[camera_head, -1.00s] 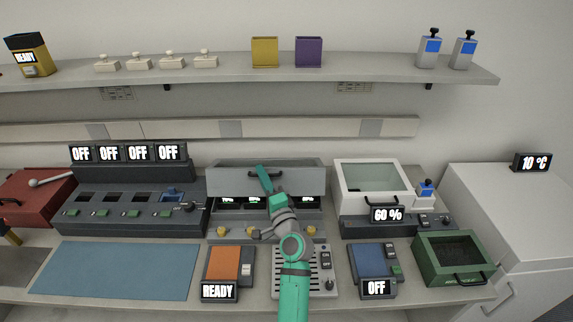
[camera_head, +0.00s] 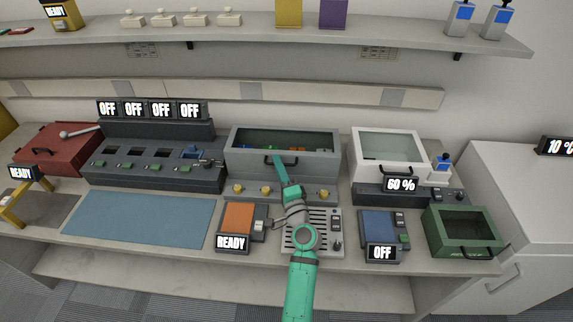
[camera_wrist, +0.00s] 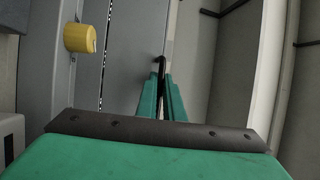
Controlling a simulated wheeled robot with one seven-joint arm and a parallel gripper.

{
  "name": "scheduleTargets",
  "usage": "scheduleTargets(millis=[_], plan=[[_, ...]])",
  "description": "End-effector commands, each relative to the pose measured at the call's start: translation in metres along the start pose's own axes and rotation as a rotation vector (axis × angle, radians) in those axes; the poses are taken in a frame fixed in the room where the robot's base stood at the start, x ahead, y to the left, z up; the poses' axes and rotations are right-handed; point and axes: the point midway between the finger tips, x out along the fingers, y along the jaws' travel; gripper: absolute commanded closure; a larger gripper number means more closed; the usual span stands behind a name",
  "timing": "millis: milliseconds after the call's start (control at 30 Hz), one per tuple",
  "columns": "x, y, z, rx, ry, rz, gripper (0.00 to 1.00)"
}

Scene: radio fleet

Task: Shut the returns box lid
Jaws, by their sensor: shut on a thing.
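No box bears a label I can read as returns. The green box (camera_head: 434,238) at the right has a black front handle and a dark top; I cannot tell whether that is glass or an opening. The red box (camera_head: 50,150) at the far left looks covered. My gripper (camera_head: 274,158) is at the grey cabinet (camera_head: 328,165) in the middle, away from both. In the wrist view its green fingers (camera_wrist: 162,88) are shut on a black bar handle (camera_wrist: 160,66) on the grey panel. The fingers hide part of the handle.
A white glass-topped box (camera_head: 422,158) stands right of the cabinet. An orange pad (camera_head: 237,218), a blue pad (camera_head: 378,226) and a blue mat (camera_head: 140,218) lie in front. The shelf (camera_head: 250,36) runs above. The mat is clear.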

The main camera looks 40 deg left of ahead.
Motion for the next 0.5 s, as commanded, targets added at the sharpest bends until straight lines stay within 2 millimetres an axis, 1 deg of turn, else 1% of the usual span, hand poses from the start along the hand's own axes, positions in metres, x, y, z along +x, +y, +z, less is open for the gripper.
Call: scheduleTargets(millis=[33,300,333,500], plan=[[-0.0038,0.0073,-0.0142,0.000,0.029,0.011,1.00],[-0.0032,0.0065,-0.0144,-0.003,0.028,0.010,1.00],[-0.0031,0.0064,-0.0144,-0.003,0.028,0.010,0.85],[-0.0030,0.0062,-0.0145,-0.004,0.028,0.010,0.85]])
